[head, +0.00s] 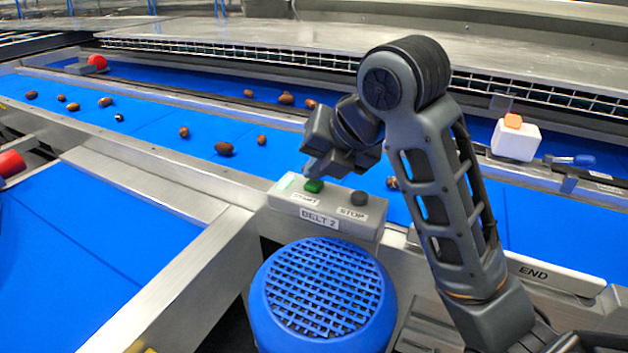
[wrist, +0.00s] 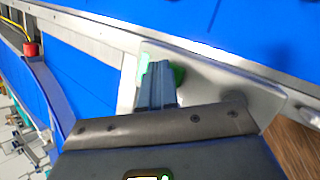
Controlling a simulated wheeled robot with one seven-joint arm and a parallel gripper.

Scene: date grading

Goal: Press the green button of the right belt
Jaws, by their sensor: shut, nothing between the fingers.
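A grey control box (head: 280,198) labelled "BELT 2" stands at the belt's near edge. Its green button (head: 314,186) sits above the "START" label, and a dark button (head: 358,198) above "STOP". A pale green patch (head: 287,182) glows left of the green button. My gripper (head: 308,175) is shut and empty, its tips right at the green button. In the wrist view the closed fingers (wrist: 158,70) partly cover the green button (wrist: 179,75), which shows at their right side. I cannot tell whether the tips touch or press it.
A blue slatted round cover (head: 322,295) stands in front of the box. Several brown dates (head: 224,149) lie on the blue belt (head: 150,135). A white block with an orange top (head: 515,140) stands at the right. Red knobs (head: 97,62) show at the left.

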